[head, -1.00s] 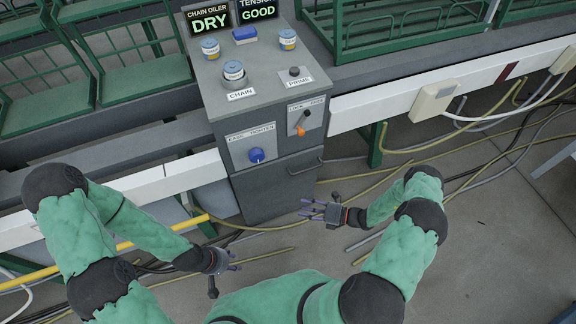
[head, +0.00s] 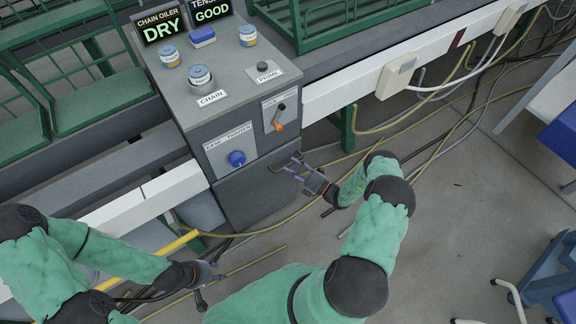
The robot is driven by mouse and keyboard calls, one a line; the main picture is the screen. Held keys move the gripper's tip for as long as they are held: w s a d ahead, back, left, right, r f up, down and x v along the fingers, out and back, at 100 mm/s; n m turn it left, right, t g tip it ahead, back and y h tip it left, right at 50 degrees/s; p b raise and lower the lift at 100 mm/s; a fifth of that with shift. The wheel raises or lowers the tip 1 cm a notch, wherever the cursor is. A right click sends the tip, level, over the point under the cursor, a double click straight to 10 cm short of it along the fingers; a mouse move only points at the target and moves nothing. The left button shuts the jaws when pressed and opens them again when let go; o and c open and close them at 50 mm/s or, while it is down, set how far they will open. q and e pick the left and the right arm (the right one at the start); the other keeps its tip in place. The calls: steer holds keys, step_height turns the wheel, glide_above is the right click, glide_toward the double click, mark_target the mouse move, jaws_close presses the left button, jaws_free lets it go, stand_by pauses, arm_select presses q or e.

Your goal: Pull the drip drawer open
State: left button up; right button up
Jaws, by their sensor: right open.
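The drip drawer (head: 258,190) is the dark grey lower front of the cabinet, below the blue knob and the lever panel. It looks shut.
The cabinet top holds several small tins, a blue box (head: 202,37) and a prime button (head: 262,66). A blue knob (head: 237,158) and an orange-tipped lever (head: 279,125) are above the drawer. Hoses (head: 345,160) cross the floor at right. A blue cart (head: 550,275) stands lower right.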

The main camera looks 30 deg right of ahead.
steer(key=shift+x, duration=1.15)
jaws_close()
steer(key=s+d, duration=0.1)
steer(key=s, duration=1.8)
steer(key=shift+d+p, duration=0.25)
steer(key=shift+p, duration=0.05)
jaws_free()
steer(key=v, duration=1.2)
